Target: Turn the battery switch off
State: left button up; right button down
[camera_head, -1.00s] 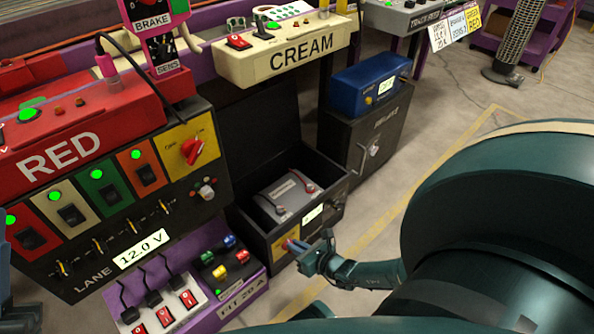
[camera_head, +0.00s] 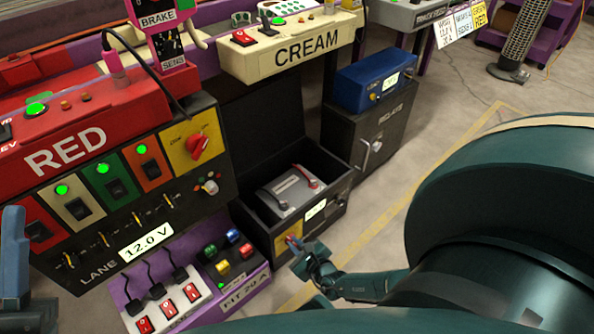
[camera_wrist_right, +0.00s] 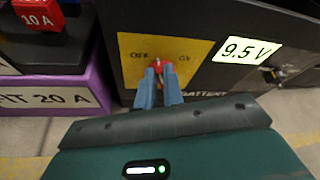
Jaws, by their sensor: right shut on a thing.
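The black battery box (camera_head: 331,222) stands open on the floor, with a grey battery (camera_head: 287,192) inside. Its front has a yellow plate (camera_wrist_right: 195,50) marked OFF on the left and ON on the right. The red battery switch (camera_wrist_right: 157,64) is on this plate, between the two words. My right gripper (camera_wrist_right: 160,80) is shut on the switch, with one blue finger on either side. In the head view my right gripper (camera_head: 294,247) is at the box's lower front and hides part of the plate. A blue part of my left gripper (camera_head: 14,255) shows at the left edge; its jaws are unclear.
Left of the box are a purple unit (camera_wrist_right: 95,88) and the RED panel (camera_head: 110,185), which has another red knob (camera_head: 198,146) on yellow. A RELAYS cabinet (camera_head: 385,130) with a blue unit (camera_head: 372,80) stands right. Open floor lies in front.

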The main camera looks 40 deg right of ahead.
jog(key=shift+a+n, duration=0.1)
jog(key=shift+n, duration=0.2)
pick_arm(q)
jog(key=shift+r, duration=0.15)
jog(key=shift+s, duration=0.1)
pick_arm(e)
jog(key=c, duration=1.5)
grip_release()
pick_arm(q)
jog(key=shift+h, duration=0.3)
